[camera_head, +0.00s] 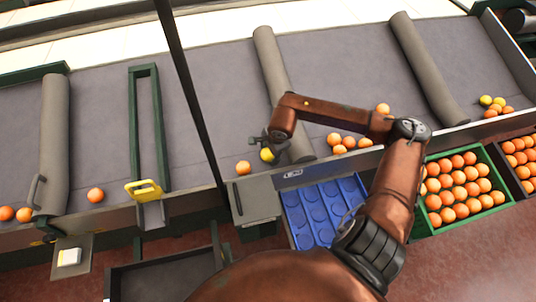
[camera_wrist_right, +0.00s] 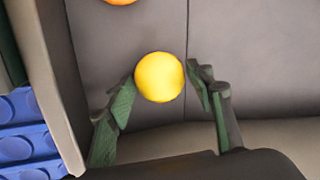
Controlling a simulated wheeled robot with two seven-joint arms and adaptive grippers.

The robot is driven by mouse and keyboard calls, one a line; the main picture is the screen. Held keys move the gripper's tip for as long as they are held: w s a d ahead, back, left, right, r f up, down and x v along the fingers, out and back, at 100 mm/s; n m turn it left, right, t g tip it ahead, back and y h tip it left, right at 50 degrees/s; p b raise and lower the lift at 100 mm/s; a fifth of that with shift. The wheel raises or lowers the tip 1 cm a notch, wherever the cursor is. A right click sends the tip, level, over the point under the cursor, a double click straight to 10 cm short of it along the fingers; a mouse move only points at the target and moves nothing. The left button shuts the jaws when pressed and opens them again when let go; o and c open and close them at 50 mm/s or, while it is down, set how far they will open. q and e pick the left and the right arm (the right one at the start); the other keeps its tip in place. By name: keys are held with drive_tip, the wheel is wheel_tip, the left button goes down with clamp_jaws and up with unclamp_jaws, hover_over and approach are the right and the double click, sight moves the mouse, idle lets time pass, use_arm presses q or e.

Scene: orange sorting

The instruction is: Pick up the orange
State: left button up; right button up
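A yellow fruit (camera_head: 267,155) lies on the grey conveyor belt, and in the right wrist view the yellow fruit (camera_wrist_right: 160,77) sits between the tips of my two green fingers. My right gripper (camera_head: 262,146) is over the belt at this fruit; in the wrist view the right gripper (camera_wrist_right: 163,95) is open, with gaps to the fruit. An orange (camera_head: 243,168) lies on the belt just left of the gripper, and an orange (camera_wrist_right: 120,1) is cut off by the top edge of the wrist view. My left gripper is not in view.
Several oranges (camera_head: 343,142) lie on the belt right of a grey roller (camera_head: 272,75). A blue tray (camera_head: 325,205) with round hollows stands before the belt. A green crate (camera_head: 491,153) full of oranges stands right of it. A dark post (camera_head: 190,90) crosses the view at left.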

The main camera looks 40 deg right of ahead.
drive_tip(key=c, duration=0.8)
drive_tip(key=shift+r, duration=0.1)
drive_tip(key=shift+c, duration=0.4)
